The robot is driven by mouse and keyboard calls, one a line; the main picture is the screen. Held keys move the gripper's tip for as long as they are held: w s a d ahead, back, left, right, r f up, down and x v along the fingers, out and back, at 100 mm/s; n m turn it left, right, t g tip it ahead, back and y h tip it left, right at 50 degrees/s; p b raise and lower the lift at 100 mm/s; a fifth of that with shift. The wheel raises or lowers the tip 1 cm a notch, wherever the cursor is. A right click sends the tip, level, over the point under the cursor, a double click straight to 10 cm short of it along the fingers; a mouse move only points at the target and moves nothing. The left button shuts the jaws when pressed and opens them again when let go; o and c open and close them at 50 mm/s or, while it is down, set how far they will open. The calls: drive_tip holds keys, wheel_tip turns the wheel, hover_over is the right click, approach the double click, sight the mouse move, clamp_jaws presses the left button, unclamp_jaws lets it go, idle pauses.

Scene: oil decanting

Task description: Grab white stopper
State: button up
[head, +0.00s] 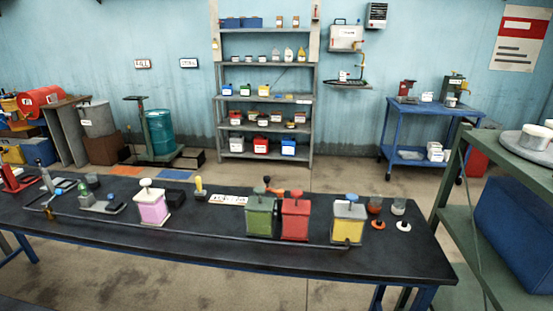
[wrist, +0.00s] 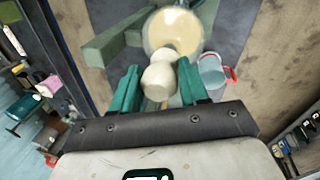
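In the wrist view a white, rounded two-part piece that looks like the white stopper (wrist: 158,78) lies between the two teal fingers of my gripper (wrist: 160,88). The fingers stand apart, one on each side of it. Whether both press on it cannot be told. Beyond it is a clear round vessel with a cream-coloured inside (wrist: 172,32). My gripper is not in the head view. There, a white knob (head: 145,183) tops a pink can (head: 152,208) on the black table (head: 300,262).
Beside the vessel in the wrist view are a clear cup (wrist: 212,75) and green bars (wrist: 105,48). In the head view, green, red and yellow cans stand on the table. A green shelf unit (head: 495,165) holding white round containers (head: 537,137) stands at right.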

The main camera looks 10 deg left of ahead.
drive_tip(key=c, duration=0.7)
